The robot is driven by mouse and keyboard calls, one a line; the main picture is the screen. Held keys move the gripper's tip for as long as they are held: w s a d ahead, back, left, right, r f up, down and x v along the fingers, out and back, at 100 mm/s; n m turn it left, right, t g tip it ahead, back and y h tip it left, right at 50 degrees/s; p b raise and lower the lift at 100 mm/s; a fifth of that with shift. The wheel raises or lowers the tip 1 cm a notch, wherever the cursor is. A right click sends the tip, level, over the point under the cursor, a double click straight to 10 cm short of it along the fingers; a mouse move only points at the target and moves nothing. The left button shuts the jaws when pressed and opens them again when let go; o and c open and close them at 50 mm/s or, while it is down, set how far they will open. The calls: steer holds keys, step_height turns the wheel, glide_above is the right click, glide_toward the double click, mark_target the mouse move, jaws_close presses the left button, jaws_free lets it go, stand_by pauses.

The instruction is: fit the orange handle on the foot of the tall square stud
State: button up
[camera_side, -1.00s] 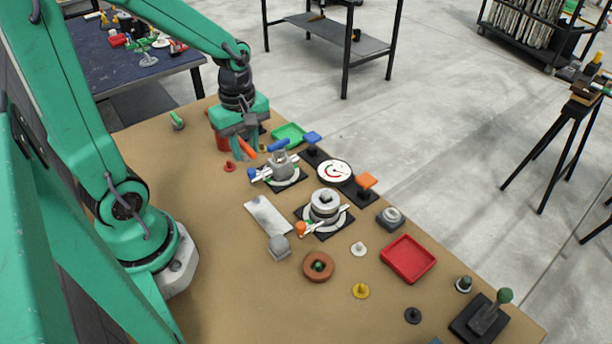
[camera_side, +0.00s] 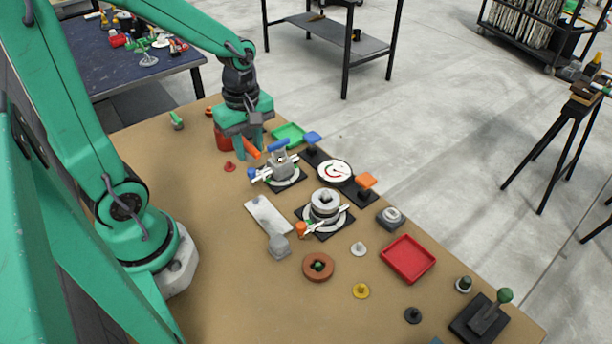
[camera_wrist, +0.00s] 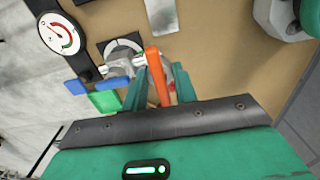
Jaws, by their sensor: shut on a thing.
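My gripper (camera_side: 249,155) is shut on the orange handle (camera_side: 251,149) and holds it up beside the grey square fixture. In the wrist view the orange handle (camera_wrist: 155,78) stands out between the two green fingers (camera_wrist: 160,72). The grey square fixture (camera_side: 281,165) sits on a dark plate with a white disc, just right of my gripper in the side view. I cannot make out the stud's foot. In the wrist view the handle and fingers partly cover the fixture (camera_wrist: 122,66).
A round grey fixture (camera_side: 325,204) stands nearer the camera. A dial gauge (camera_side: 334,172) is right of the square fixture, with blue (camera_side: 312,137) and orange (camera_side: 365,181) paddles beside it. A red container (camera_side: 222,138) and green tray (camera_side: 290,132) are close to my gripper.

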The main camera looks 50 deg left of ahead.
steer(key=w+d+r, duration=0.2)
steer(key=w+d, duration=0.3)
steer(key=d, duration=0.2)
steer(key=m, duration=0.1)
glide_above(326, 192)
steer(key=shift+r, duration=0.45)
steer(key=shift+f, duration=0.15)
steer(key=shift+f, duration=2.35)
steer(key=shift+f, duration=1.55)
stand_by(1.6)
steer(key=o, duration=1.4)
steer(key=shift+o, duration=0.2)
